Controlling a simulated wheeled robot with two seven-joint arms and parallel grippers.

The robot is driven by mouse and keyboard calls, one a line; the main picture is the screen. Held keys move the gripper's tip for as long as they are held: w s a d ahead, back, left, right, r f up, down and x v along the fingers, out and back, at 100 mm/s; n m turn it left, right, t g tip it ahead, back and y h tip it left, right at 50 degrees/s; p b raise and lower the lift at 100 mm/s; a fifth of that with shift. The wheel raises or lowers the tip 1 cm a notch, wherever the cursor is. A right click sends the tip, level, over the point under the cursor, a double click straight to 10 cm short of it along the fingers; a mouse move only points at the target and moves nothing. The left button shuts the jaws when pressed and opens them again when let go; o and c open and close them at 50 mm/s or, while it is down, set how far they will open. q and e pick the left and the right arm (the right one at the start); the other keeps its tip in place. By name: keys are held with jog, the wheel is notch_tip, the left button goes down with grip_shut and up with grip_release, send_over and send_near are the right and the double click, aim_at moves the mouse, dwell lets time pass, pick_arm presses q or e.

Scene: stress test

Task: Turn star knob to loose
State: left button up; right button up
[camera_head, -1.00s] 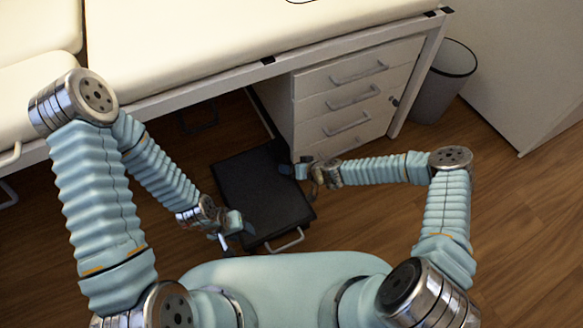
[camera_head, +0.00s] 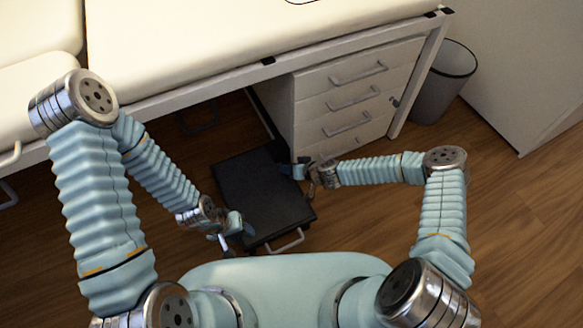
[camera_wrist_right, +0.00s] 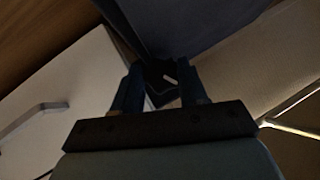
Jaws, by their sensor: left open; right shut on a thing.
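The star knob (camera_wrist_right: 160,90) shows in the right wrist view as a small black piece with a white mark on it. It sits between the two fingers of my right gripper (camera_wrist_right: 162,88), which is shut on it. Its outline is dark and partly hidden by the fingers. In the head view my right gripper (camera_head: 293,170) is at the far right side of a black flat-topped unit (camera_head: 262,200), beside the drawers, and hides the knob there. My left gripper (camera_head: 236,232) is open and empty near the unit's left front edge.
A white drawer cabinet (camera_head: 345,85) stands close behind my right gripper, under a cream table top (camera_head: 230,35). A silver handle (camera_head: 286,241) sticks out at the black unit's front. A grey bin (camera_head: 440,85) stands right of the cabinet. Wooden floor at the right is clear.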

jog(key=shift+r, duration=0.1)
jog(key=h, duration=0.1)
jog(key=n+t+h+p, duration=0.1)
jog(key=shift+a+r+n+h, duration=0.15)
jog(key=shift+a+n+h, duration=0.1)
jog(key=shift+n+h, duration=0.05)
jog(key=shift+s+n+t+h+p, duration=0.1)
jog(key=shift+n+t+h+p, duration=0.45)
jog(key=shift+h, duration=0.55)
jog(key=o, duration=1.1)
jog(key=shift+c, duration=0.2)
jog(key=v, duration=1.3)
jog(key=shift+s+r+p, duration=0.2)
jog(key=shift+s+p, duration=0.1)
jog(key=shift+p, duration=0.15)
